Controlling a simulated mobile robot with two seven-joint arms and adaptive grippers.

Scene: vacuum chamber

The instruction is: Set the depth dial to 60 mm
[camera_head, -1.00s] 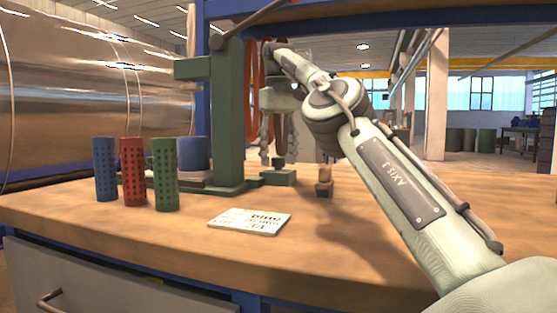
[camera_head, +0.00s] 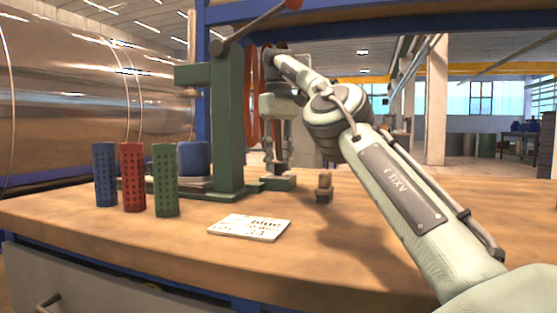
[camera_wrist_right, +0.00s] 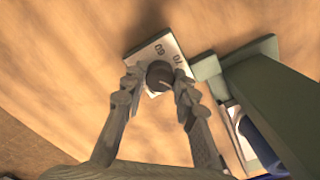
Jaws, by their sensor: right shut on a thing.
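The depth dial is a dark round knob (camera_wrist_right: 158,74) on a pale plate (camera_wrist_right: 137,54) in the right wrist view. The plate shows the numbers 60 and 70 near the knob's far side; the rest of its scale is hidden. The knob's exact setting is not clear. My right gripper (camera_wrist_right: 152,88) is shut on the knob, one finger on each side. In the head view, the right gripper (camera_head: 278,161) points down beside the green press (camera_head: 228,125), and the knob cannot be made out. My left gripper is not in view.
Blue (camera_head: 104,174), red (camera_head: 132,177) and green (camera_head: 165,181) perforated cylinders stand left of the press. A printed card (camera_head: 250,228) lies in front, and a small brown block (camera_head: 324,187) stands right of the gripper. A red-tipped lever (camera_head: 257,27) rises from the press.

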